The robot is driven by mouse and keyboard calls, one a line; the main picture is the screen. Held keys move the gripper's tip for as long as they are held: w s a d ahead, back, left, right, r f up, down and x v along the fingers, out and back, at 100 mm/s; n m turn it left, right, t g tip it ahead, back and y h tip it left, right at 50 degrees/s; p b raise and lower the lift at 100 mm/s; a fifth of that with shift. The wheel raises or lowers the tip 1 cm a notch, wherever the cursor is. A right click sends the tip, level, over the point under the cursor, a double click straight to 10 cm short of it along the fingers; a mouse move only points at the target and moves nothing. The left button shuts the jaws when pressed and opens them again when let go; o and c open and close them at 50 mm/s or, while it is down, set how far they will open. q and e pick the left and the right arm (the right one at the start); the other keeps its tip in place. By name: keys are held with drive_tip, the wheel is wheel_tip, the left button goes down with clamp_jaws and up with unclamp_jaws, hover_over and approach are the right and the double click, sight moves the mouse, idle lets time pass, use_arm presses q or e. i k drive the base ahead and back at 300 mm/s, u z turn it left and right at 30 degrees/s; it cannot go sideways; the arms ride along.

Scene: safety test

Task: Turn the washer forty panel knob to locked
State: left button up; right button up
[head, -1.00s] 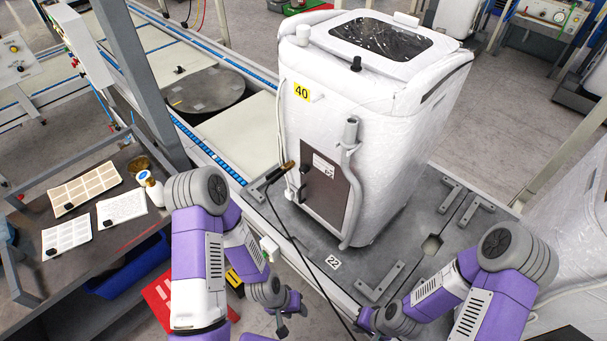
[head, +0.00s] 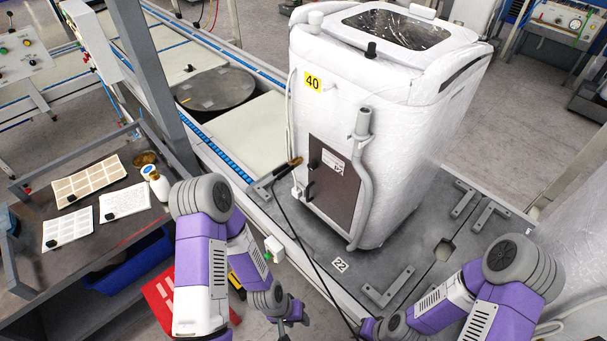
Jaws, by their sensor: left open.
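The washer (head: 410,130) is white, seems wrapped in plastic, and bears a yellow label 40 (head: 313,82). It stands upright on a grey platform. A dark brown panel (head: 334,190) sits low on its near face, with a white sticker. Two small black parts, an upper one (head: 312,165) and a lower one (head: 309,191), show at the panel's left edge. I cannot tell which is the knob or how it is turned. My left gripper (head: 291,322) is open and empty, below and in front of the platform, apart from the panel. My right gripper is low; its fingers are not clearly shown.
A grey hose (head: 363,170) runs down beside the panel. A brass-tipped cable (head: 297,162) crosses in front of the washer. The platform (head: 430,265) has metal brackets and a 22 tag. A bench with cards (head: 125,202) and a white bottle stands at left.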

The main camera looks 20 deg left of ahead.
sight(312, 166)
drive_tip(key=u, duration=0.5)
drive_tip(key=k, duration=0.6)
drive_tip(key=u, duration=0.6)
drive_tip(key=i, duration=1)
drive_tip(key=z, duration=0.45)
